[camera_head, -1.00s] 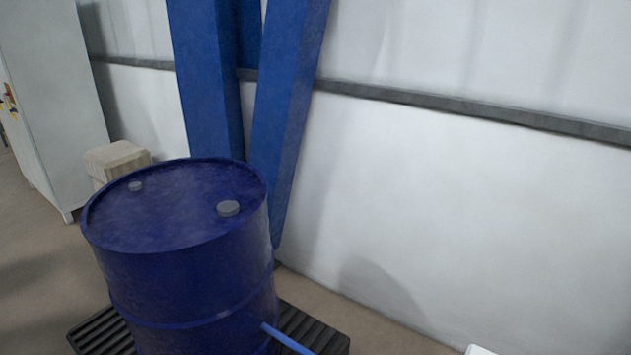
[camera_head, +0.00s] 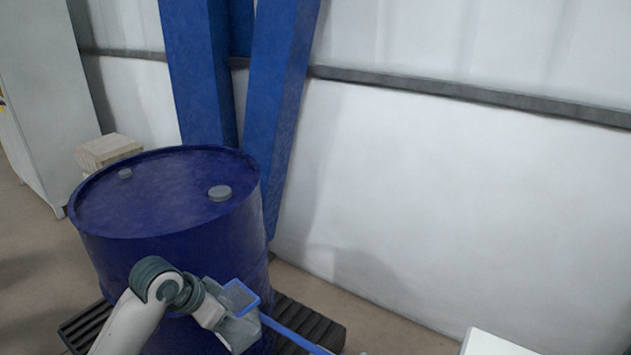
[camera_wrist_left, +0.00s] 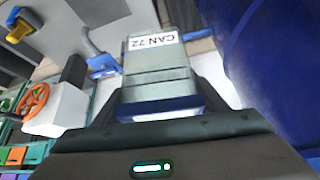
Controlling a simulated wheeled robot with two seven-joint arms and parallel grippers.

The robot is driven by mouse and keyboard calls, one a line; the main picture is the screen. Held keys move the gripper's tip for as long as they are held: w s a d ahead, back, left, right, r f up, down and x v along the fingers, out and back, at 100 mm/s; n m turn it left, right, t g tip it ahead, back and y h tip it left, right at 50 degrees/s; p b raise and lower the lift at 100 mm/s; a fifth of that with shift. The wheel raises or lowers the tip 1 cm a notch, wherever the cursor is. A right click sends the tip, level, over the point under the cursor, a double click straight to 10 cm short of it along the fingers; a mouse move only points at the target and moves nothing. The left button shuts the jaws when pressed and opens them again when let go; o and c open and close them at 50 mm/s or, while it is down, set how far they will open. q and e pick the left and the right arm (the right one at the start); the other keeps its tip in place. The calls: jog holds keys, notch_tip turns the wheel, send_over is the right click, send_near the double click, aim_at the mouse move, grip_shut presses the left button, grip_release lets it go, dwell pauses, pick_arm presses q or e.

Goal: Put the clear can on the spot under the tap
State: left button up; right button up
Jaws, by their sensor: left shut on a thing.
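My left gripper (camera_wrist_left: 160,98) is shut on the clear can (camera_wrist_left: 155,70), a greyish see-through box labelled "CAN 72", seen in the left wrist view. In the head view my left gripper (camera_head: 228,322) holds the can (camera_head: 241,299), with its blue part facing up, in front of the blue drum. A blue pipe (camera_head: 296,335) runs from low on the drum towards the lower right, behind the can; I cannot tell whether it is the tap. The spot under the tap does not show clearly. My right gripper is not in view.
The large blue drum (camera_head: 165,205) stands on a black slatted pallet (camera_head: 312,318). A white box-like top (camera_head: 495,343) is at the lower right. In the left wrist view, an orange handwheel (camera_wrist_left: 33,101) and coloured bins (camera_wrist_left: 15,155) lie at the left.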

pick_arm(q)
jog(key=s+a+r+m+g+b, duration=0.1)
jog(key=s+a+r+m+b, duration=0.1)
jog(key=s+r, duration=0.5)
jog(key=s, duration=0.3)
jog(key=shift+s+a+r+h, duration=0.2)
jog(key=shift+s+h, duration=0.05)
jog(key=shift+h, duration=0.15)
jog(key=shift+f, duration=0.1)
dwell(0.8)
notch_tip(320, 180, down, 11)
jog(key=w+n+t+y, duration=0.1)
jog(key=n+y, duration=0.4)
jog(key=n, duration=0.5)
jog(key=shift+w+n+t, duration=0.3)
jog(key=shift+w+t, duration=0.1)
jog(key=shift+t, duration=0.5)
jog(key=shift+s, duration=0.1)
